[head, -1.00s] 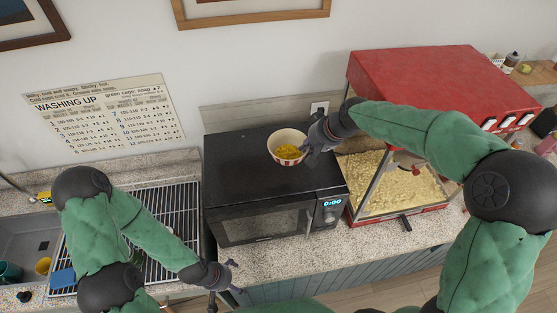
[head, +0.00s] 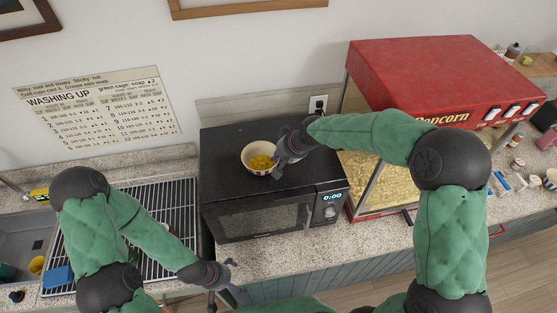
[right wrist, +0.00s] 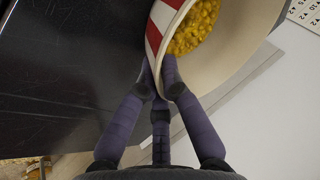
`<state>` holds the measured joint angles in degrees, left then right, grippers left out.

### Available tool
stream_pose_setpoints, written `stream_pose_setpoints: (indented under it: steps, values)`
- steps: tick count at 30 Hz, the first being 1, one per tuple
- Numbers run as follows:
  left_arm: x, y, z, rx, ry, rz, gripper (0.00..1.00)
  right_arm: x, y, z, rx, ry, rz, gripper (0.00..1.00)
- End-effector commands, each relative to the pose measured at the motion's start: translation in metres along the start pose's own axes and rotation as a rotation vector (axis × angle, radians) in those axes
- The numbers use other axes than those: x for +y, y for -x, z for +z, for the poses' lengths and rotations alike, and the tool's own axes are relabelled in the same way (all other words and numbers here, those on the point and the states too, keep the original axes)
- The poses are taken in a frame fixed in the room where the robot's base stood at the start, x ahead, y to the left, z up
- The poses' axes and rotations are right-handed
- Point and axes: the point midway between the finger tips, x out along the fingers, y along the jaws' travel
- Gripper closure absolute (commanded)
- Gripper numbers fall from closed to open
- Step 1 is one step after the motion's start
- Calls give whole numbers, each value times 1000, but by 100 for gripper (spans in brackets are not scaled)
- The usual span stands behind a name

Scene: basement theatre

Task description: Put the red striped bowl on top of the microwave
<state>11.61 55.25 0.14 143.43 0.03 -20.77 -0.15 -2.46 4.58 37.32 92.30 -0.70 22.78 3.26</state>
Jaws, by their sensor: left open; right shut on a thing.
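The red striped bowl (head: 257,158), holding yellow food, is over the top of the black microwave (head: 225,150), near its middle. In the right wrist view the bowl (right wrist: 153,38) shows its red and white stripes, with the microwave top (right wrist: 60,60) beside it. My right gripper (head: 282,163) is shut on the bowl's right side; its fingers (right wrist: 165,85) grip the rim in the right wrist view. Whether the bowl's base touches the microwave cannot be told. My left gripper (head: 224,277) is open and empty in front of the microwave, low near the counter edge.
A red popcorn machine (head: 430,75) stands right of the microwave, close to my right arm. A wire drying rack (head: 165,205) and a sink (head: 25,240) lie to the left. A washing-up sign (head: 95,105) is on the wall behind. The microwave's left top is clear.

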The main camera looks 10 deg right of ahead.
Motion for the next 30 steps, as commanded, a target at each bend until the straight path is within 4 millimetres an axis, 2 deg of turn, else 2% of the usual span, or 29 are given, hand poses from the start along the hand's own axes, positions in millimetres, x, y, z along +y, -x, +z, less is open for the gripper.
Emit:
stream_pose_setpoints:
  steps: [12,13,15,26,30]
  values:
    - [-1,-4,0,1,0,0,6,2,-3,1,3,0,0,100]
    - [-1,-3,0,1,0,0,6,2,-3,1,2,0,0,85]
    - [-1,-3,0,1,0,0,6,1,-2,0,2,0,0,70]
    - [0,-1,0,1,0,0,6,1,-1,0,2,0,0,70]
    - [0,-1,0,1,0,0,6,0,9,-2,6,0,0,70]
